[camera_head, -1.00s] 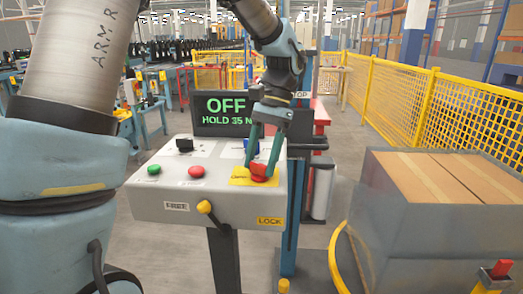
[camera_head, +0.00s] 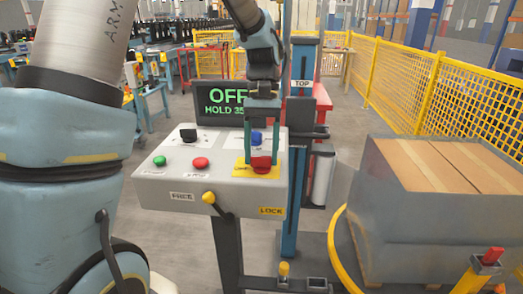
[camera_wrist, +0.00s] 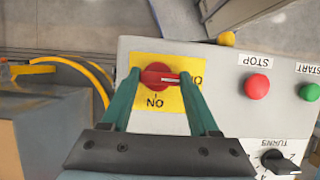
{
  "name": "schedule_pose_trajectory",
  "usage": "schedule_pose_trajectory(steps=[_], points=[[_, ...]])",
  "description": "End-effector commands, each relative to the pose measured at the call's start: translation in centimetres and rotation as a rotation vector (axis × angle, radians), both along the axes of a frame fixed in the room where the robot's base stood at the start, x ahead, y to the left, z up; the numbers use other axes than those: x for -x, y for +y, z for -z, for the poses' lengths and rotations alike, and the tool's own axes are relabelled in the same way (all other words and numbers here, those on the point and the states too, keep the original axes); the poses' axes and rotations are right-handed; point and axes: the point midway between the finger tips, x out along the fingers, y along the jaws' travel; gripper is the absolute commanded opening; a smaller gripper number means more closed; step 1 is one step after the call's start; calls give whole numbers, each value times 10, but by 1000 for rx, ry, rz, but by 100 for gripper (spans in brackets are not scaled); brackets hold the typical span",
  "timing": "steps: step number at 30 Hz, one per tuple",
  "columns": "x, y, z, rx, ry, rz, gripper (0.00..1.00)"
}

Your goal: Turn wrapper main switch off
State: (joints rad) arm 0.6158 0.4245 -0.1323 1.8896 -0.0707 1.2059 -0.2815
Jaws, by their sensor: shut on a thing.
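The red main switch knob (camera_head: 261,165) sits on a yellow plate (camera_head: 242,172) at the right of the grey control panel (camera_head: 240,190). In the wrist view the knob (camera_wrist: 156,77) lies crosswise. Its white mark points right, toward a label partly hidden by a finger; "ON" shows upside down below it. My gripper (camera_head: 262,157) comes down from above, its green fingers either side of the knob, shut on it. The fingers also show in the wrist view (camera_wrist: 162,84). The display (camera_head: 222,102) behind reads "OFF" and "HOLD 35", the rest hidden by my arm.
The panel also has a green button (camera_head: 159,161), a red stop button (camera_head: 200,163), a black knob (camera_head: 188,134), a blue control (camera_head: 257,137) and a yellow-tipped lever (camera_head: 209,198). A wrapped pallet load (camera_head: 410,225) stands right, before a yellow fence (camera_head: 400,100).

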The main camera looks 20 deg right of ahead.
Motion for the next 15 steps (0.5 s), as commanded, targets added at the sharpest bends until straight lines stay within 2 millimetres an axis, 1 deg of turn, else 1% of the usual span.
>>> schedule_pose_trajectory(steps=[12, 13, 15], points=[[-1, 0, 0, 1, -3, -10, 6], [-1, 0, 0, 1, -3, -10, 63], [-1, 0, 0, 1, -2, -9, 71]])
